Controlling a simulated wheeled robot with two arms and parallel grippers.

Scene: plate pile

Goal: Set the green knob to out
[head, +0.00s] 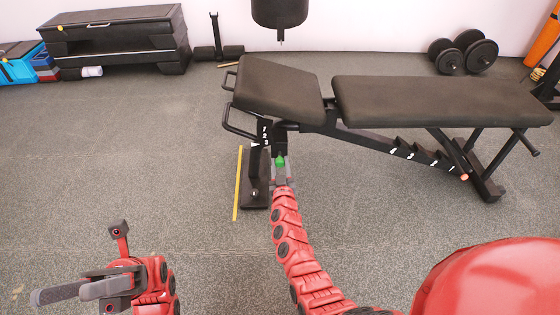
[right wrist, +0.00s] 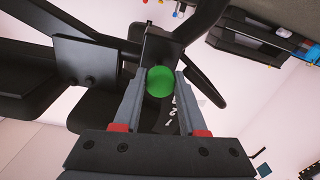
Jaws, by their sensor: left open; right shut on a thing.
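The green knob (head: 281,161) sits on the post of the black weight bench (head: 435,101), below the seat pad at the bench's left end. My right gripper (head: 281,172) reaches up to it from below and is shut on it. In the right wrist view the round green knob (right wrist: 160,81) lies between the two grey fingertips of that gripper (right wrist: 161,90). White numbers mark the post beside the knob. My left gripper (head: 75,291) is open and empty at the lower left, well away from the bench.
A yellow strip (head: 238,184) lies on the floor left of the post. Dumbbells (head: 464,54) stand behind the bench at the right. Black step platforms (head: 115,38) stand at the back left. The floor on the left is clear.

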